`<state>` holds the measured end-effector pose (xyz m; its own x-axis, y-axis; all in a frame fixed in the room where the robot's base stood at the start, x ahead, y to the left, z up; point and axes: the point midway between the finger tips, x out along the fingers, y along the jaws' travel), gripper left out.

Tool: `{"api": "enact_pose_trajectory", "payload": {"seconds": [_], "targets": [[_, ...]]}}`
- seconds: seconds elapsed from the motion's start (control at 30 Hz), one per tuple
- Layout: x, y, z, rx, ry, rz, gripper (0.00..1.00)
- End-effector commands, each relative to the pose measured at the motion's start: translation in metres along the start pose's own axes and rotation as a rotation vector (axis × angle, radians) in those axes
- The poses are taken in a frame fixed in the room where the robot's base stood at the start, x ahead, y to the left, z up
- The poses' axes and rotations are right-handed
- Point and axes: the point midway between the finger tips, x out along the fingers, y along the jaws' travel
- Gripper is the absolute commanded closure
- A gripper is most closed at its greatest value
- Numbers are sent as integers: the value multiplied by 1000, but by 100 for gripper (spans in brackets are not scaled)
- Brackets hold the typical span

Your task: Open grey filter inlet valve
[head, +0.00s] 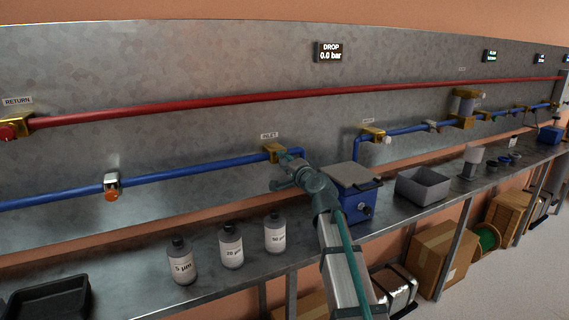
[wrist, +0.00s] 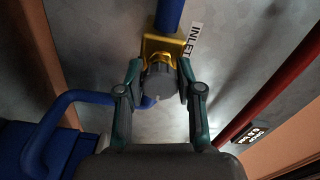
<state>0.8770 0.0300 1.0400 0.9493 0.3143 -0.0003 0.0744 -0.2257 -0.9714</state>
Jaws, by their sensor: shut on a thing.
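The filter inlet valve has a brass-yellow body (head: 275,153) on the blue pipe, beside a white INLET label (head: 269,135). In the wrist view, its yellow body (wrist: 163,46) sits at the top centre, with the grey knob (wrist: 160,70) below it. My gripper (wrist: 161,84) is shut on the grey knob, with one green finger on each side. In the head view, my gripper (head: 286,170) reaches up to the valve and hides the knob. How far the knob is turned cannot be told.
A blue filter box (head: 357,204) with a grey lid stands just right of my gripper. Several labelled bottles (head: 231,247) stand on the bench to the left. A grey bin (head: 424,187) is further right. A red pipe (head: 215,99) runs above, near a DROP display (head: 330,52) reading 0.0 bar.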

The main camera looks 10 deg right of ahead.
Motion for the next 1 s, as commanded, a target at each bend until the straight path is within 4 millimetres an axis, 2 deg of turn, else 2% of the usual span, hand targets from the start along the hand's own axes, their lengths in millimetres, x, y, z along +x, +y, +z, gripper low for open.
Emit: {"api": "enact_pose_trajectory", "payload": {"seconds": [0.13, 0.17, 0.3, 0.73, 0.87, 1.0], "targets": [[0, 0, 0, -2, 1, 0, 99], [0, 0, 0, -2, 1, 0, 61], [0, 0, 0, -1, 1, 0, 39], [-5, 0, 0, 1, 1, 0, 39], [-17, 0, 0, 1, 1, 0, 39], [-39, 0, 1, 1, 1, -1, 39]]}}
